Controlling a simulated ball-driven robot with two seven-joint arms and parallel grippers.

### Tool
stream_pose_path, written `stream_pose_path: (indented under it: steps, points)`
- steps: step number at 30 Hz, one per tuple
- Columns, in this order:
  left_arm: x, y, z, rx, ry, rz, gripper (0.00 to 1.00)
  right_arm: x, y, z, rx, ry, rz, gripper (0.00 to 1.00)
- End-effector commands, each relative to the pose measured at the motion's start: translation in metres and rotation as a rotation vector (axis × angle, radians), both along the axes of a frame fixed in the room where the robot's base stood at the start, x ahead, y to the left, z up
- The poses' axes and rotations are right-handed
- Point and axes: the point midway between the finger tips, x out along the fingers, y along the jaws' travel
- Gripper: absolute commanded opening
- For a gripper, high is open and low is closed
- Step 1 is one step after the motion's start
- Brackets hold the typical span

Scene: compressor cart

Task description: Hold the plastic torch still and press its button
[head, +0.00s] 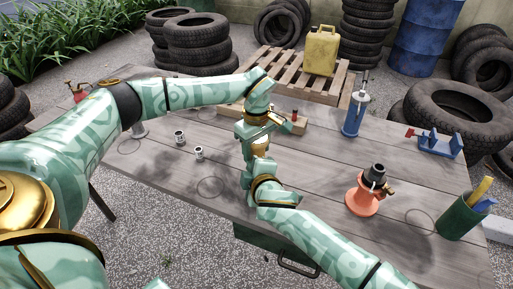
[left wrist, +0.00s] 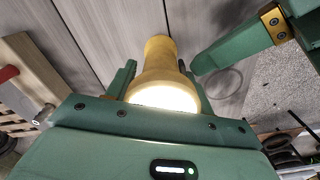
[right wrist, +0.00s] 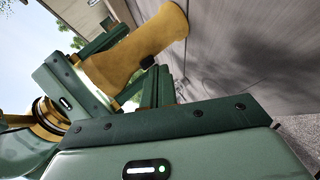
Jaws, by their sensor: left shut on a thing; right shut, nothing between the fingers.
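The yellow plastic torch (left wrist: 158,58) is held by my left gripper (left wrist: 157,78), with one finger on each side of its body. Its wide end glows bright white in the left wrist view. In the right wrist view the torch (right wrist: 135,48) is tilted, and its small dark button (right wrist: 147,62) shows on its side. My right gripper (right wrist: 160,82) is shut and empty, with its fingertips right at the button; I cannot tell whether they touch it. In the head view both grippers meet above the table, and the torch is largely hidden between them.
On the wooden table (head: 320,165) stand a blue pump-like tool (head: 354,115), an orange stand (head: 364,198), a green cup with tools (head: 460,217), a blue holder (head: 438,144) and two small cans (head: 180,137). A wooden block (head: 296,126) lies just behind the grippers.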

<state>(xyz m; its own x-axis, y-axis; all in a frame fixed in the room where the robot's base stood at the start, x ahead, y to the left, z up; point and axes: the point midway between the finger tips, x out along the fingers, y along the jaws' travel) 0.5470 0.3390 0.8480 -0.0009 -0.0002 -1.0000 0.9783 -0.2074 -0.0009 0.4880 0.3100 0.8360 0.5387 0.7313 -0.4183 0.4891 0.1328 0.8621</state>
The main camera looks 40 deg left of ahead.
Motion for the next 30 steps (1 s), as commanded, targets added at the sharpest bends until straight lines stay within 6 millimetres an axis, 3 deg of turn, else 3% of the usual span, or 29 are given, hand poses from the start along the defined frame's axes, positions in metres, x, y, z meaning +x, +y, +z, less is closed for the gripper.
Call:
stream_pose_path:
  steps: [30]
  points:
    - [-0.002, -0.002, 0.000, -0.005, 0.007, 0.000, 0.24, 0.011, 0.000, -0.001, -0.004, -0.001, -0.004, 0.00]
